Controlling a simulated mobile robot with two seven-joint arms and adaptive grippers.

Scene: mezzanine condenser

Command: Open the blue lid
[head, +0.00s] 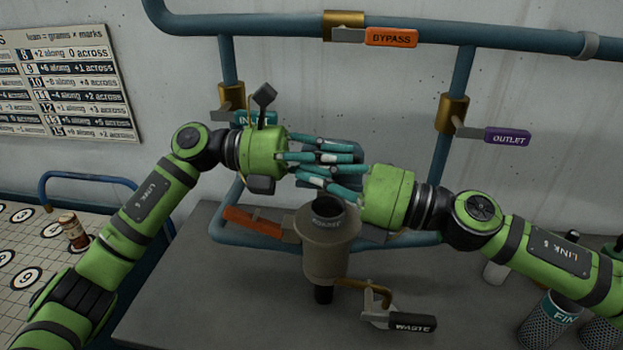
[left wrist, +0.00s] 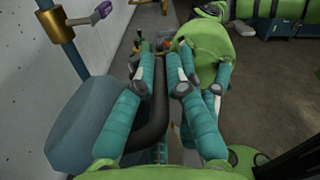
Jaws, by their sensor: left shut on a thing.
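The grey-brown vessel (head: 325,255) below shows a dark open mouth.
Blue pipes carry a BYPASS tag (head: 391,37), an INLET tag (head: 262,119) and an OUTLET tag (head: 507,137). An orange handle (head: 252,221) sticks out left of the vessel and a WASTE handle (head: 400,322) lies in front. A perforated canister (head: 548,322) stands at right.

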